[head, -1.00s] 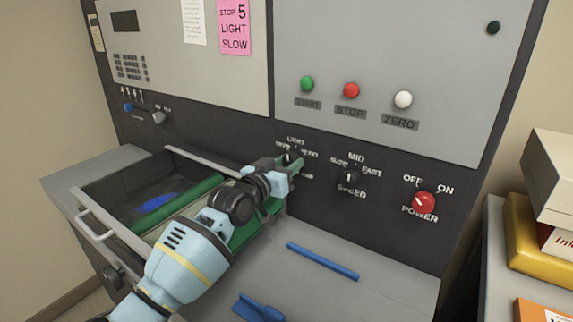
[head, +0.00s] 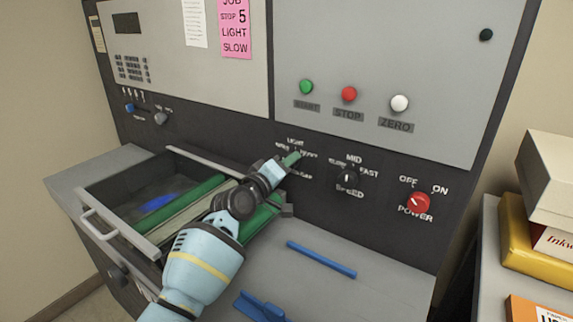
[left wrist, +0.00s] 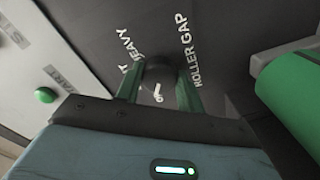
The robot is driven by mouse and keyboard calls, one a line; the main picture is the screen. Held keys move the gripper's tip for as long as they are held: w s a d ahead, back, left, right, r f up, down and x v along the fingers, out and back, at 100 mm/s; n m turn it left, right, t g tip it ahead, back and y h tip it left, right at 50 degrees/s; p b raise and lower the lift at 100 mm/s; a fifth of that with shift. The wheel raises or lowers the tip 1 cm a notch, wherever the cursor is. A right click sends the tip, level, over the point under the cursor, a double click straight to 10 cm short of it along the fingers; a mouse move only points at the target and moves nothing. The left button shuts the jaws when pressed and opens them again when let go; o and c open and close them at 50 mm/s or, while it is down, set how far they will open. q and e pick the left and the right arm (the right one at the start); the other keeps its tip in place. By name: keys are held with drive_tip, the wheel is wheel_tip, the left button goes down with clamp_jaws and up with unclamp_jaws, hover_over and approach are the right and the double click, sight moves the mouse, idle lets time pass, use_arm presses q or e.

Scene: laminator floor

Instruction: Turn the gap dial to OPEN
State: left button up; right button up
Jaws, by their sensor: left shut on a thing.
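The gap dial (left wrist: 160,70) is a dark round knob with a white pointer mark, beside the words ROLLER GAP in the left wrist view. My left gripper (left wrist: 158,94) has its green fingers on both sides of the dial, shut on it. The pointer mark faces the lower part of that view, toward my gripper. HEAVY is readable near the dial; the OPEN label I cannot make out. In the head view my left gripper (head: 290,160) is tilted up against the dark panel and hides the dial. My right gripper is not in view.
The speed dial (head: 347,178) and red power knob (head: 418,203) sit to the right on the panel. Start, stop and zero buttons are above. An open-topped tray (head: 95,225) with green rollers is left of my arm. A blue bar (head: 321,260) lies on the grey deck.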

use_arm(q)
drive_tip(key=shift+n, duration=0.6)
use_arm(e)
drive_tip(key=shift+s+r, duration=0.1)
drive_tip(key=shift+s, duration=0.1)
use_arm(q)
drive_tip(key=o, duration=1)
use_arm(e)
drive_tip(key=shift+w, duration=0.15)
use_arm(q)
drive_tip(key=p+v, duration=0.2)
drive_tip(key=v, duration=0.6)
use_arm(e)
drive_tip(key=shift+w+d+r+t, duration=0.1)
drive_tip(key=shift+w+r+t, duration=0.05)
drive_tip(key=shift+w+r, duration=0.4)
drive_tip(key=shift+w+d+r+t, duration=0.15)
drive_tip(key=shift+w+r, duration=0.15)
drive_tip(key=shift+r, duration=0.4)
use_arm(q)
drive_tip(key=shift+w, duration=0.1)
